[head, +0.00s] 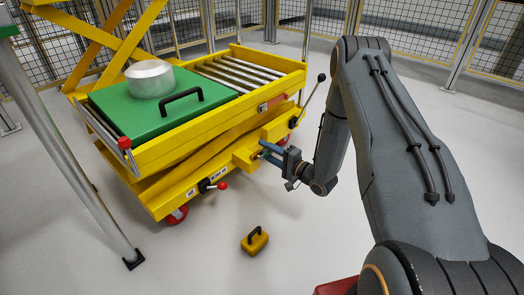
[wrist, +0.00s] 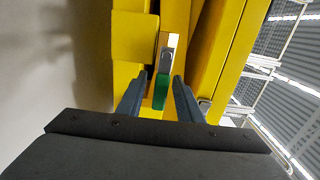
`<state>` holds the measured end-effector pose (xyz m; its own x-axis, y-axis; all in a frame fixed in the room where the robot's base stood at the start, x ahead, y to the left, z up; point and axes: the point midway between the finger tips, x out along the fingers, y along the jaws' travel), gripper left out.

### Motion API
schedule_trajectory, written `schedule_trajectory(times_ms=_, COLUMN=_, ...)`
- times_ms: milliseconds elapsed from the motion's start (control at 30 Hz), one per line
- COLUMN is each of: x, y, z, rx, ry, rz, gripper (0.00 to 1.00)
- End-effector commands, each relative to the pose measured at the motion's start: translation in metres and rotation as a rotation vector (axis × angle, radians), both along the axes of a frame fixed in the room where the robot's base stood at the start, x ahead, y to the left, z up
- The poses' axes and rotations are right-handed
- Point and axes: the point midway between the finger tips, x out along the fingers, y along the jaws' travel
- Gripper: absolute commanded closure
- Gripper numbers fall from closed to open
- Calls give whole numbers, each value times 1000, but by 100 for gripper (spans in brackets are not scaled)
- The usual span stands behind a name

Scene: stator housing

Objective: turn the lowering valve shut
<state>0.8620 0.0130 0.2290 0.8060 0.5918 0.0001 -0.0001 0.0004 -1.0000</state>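The lowering valve appears to be the silver lever with a green grip (wrist: 161,92) in the wrist view, in front of a yellow part of the lift table. My gripper (wrist: 160,78) has one finger on each side of the green grip, with gaps showing on both sides, so it is open. In the head view my gripper (head: 268,153) reaches the near side of the yellow lift table (head: 170,195), at a yellow block (head: 245,157). The valve itself is too small or hidden to make out there.
A metal cylinder (head: 150,79) stands on the lift's green plate (head: 108,101), beside a black handle (head: 181,96). A red-knobbed lever (head: 221,186) projects left of my gripper. A black-knobbed lever (head: 321,78) rises at right. A yellow block with handle (head: 255,241) lies on the floor.

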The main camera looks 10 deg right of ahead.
Motion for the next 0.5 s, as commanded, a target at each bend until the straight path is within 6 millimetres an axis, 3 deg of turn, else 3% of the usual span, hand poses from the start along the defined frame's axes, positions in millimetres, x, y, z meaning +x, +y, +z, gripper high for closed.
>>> schedule_trajectory(times_ms=200, x=16, y=10, z=-1, rx=1, ry=-1, rz=-2, gripper=67)
schedule_trajectory(times_ms=500, x=18, y=10, z=1, rx=0, ry=0, rz=-4, gripper=67)
